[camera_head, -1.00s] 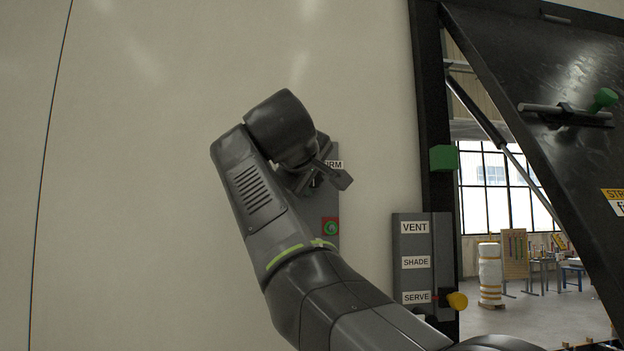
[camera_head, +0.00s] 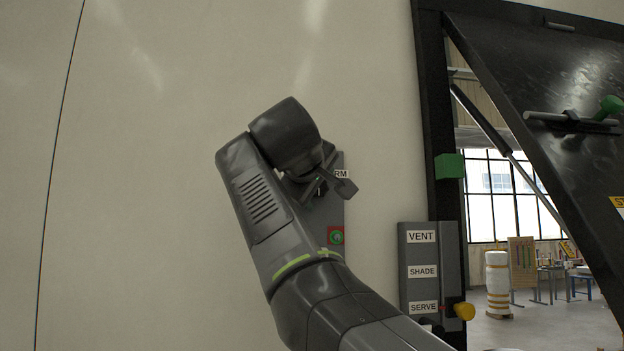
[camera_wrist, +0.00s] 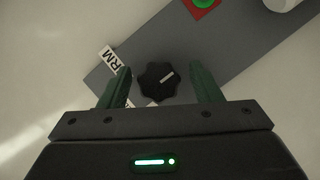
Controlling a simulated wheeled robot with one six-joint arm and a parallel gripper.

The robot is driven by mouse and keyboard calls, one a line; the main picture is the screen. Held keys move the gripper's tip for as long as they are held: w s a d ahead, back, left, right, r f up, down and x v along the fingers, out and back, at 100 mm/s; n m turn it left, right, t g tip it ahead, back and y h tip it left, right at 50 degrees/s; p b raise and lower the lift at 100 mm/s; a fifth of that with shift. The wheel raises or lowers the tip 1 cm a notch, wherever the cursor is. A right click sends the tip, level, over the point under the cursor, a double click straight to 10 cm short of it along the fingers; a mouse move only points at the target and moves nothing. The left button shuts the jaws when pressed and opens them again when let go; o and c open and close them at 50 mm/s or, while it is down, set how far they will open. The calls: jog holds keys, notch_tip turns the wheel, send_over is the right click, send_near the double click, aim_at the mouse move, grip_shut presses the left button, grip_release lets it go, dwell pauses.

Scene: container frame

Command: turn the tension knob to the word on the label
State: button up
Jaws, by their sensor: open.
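The tension knob (camera_wrist: 158,82) is black and lobed with a pale pointer line, on a grey panel (camera_wrist: 235,42) in the wrist view. The pointer is directed to the upper right in that view. In the head view my gripper (camera_head: 328,178) is in front of the panel (camera_head: 336,208) and hides the knob.
A green button on a red square (camera_head: 336,236) sits lower on the panel. To the right, a second panel (camera_head: 408,290) reads VENT, SHADE and SERVE, with a yellow knob (camera_head: 464,311) at SERVE. A dark raised hatch (camera_head: 540,100) and its frame stand at right.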

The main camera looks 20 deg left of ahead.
jog(key=b+v, duration=0.1)
jog(key=v, duration=1.2)
jog(key=shift+s, duration=0.2)
jog(key=shift+w, duration=0.1)
jog(key=p+x, duration=0.1)
jog(key=x, duration=1.2)
jog(key=shift+w, duration=0.3)
jog(key=shift+s, duration=0.15)
